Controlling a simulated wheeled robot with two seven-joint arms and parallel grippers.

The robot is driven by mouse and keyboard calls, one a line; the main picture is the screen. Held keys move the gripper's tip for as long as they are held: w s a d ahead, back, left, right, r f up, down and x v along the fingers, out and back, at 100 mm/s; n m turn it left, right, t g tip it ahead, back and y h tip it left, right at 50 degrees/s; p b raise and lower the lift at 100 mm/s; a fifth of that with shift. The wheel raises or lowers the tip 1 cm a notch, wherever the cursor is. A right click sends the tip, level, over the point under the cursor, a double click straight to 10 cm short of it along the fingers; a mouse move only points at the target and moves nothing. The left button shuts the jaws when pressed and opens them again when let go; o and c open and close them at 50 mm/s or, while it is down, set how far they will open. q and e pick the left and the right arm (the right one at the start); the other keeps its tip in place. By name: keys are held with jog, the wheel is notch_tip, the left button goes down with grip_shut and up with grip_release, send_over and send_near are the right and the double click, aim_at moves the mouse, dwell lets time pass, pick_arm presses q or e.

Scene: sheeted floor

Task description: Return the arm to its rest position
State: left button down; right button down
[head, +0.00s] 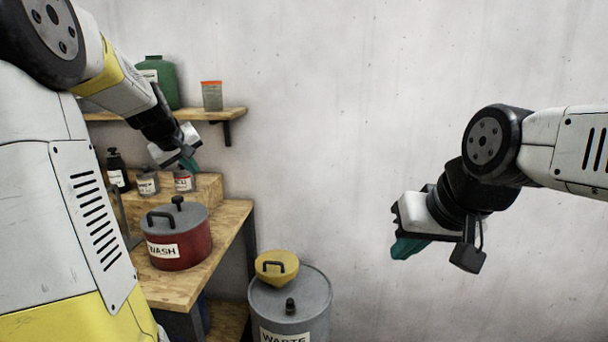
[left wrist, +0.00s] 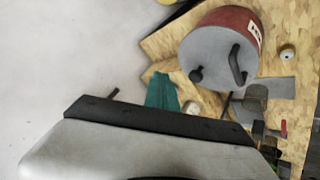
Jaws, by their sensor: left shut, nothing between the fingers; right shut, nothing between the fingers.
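My left arm comes in from the left in the head view. My left gripper (head: 190,164) is shut and empty, in the air above the wooden bench and behind the red WASH pot. Its teal fingers also show in the left wrist view (left wrist: 163,92). My right gripper (head: 407,248) is shut and empty, in the air in front of the bare wall, right of the waste drum. The red WASH pot (head: 184,247) with a grey lid stands on the bench; it also shows in the left wrist view (left wrist: 250,22).
The bench (head: 228,222) carries a raised wooden step with several small containers. A wall shelf (head: 192,114) above holds a green container (head: 160,82) and a small orange-topped tub (head: 212,97). A grey WASTE drum (head: 318,301) with a yellow funnel (head: 277,267) stands right of the bench.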

pick_arm(q)
jog(key=s+d+r+m+g+h, duration=0.15)
jog(key=s+d+m, duration=0.35)
jog(key=s+d, duration=0.9)
jog(key=s+d+f+m, duration=0.1)
jog(key=s+d+f, duration=0.1)
jog(key=s, duration=0.5)
jog(key=s+d+f+m, duration=0.2)
jog(key=s, duration=0.6)
jog(key=shift+s+d+f+m+g+h, duration=0.2)
jog(key=shift+d+f+m+g+h, duration=0.15)
jog(key=shift+g+h, duration=0.1)
